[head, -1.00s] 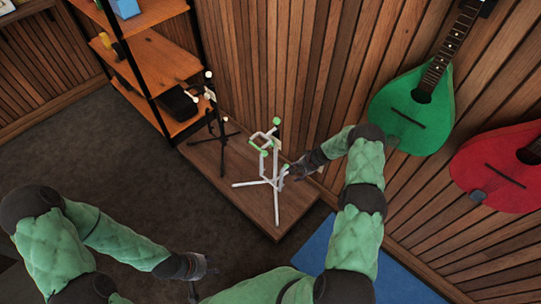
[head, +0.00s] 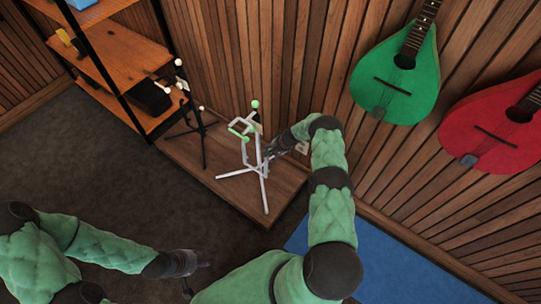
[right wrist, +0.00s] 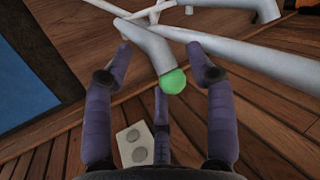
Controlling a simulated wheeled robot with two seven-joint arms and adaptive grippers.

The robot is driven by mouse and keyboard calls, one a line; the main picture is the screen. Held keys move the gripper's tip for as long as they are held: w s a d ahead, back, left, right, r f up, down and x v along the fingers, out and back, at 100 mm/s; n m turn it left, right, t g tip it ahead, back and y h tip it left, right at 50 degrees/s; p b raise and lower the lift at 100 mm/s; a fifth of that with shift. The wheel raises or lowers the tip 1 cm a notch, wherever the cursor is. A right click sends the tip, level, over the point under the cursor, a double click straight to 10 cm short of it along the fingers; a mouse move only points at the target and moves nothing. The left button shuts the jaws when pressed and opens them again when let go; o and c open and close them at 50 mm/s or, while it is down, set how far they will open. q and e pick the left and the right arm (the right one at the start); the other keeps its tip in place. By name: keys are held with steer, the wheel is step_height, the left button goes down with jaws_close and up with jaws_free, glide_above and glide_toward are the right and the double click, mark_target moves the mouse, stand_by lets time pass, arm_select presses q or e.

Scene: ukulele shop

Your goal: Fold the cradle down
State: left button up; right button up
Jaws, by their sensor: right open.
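A white stand with green tips (head: 264,190) stands on the wooden platform, its legs spread. Its cradle, an angular white frame with green ends (head: 237,129), sits at the upper part of the stand. My right gripper (head: 270,152) is at the stand's right side. In the right wrist view, my right gripper (right wrist: 162,62) is open, its purple fingers on either side of a white tube with a green tip (right wrist: 173,82). I cannot tell if any finger touches it. My left gripper (head: 197,276) is low and apart from the stand, its fingers looking spread and empty.
A black stand (head: 203,132) with white tips is left of the white one, near the wooden shelf (head: 128,55). A green (head: 392,85) and a red instrument (head: 495,140) hang on the slatted wall. A blue mat (head: 400,262) lies right of the platform (head: 285,190). Dark floor is clear.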

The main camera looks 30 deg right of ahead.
steer(key=shift+w+f, duration=0.15)
steer(key=shift+f, duration=0.05)
jaws_close()
steer(key=shift+a+r, duration=0.1)
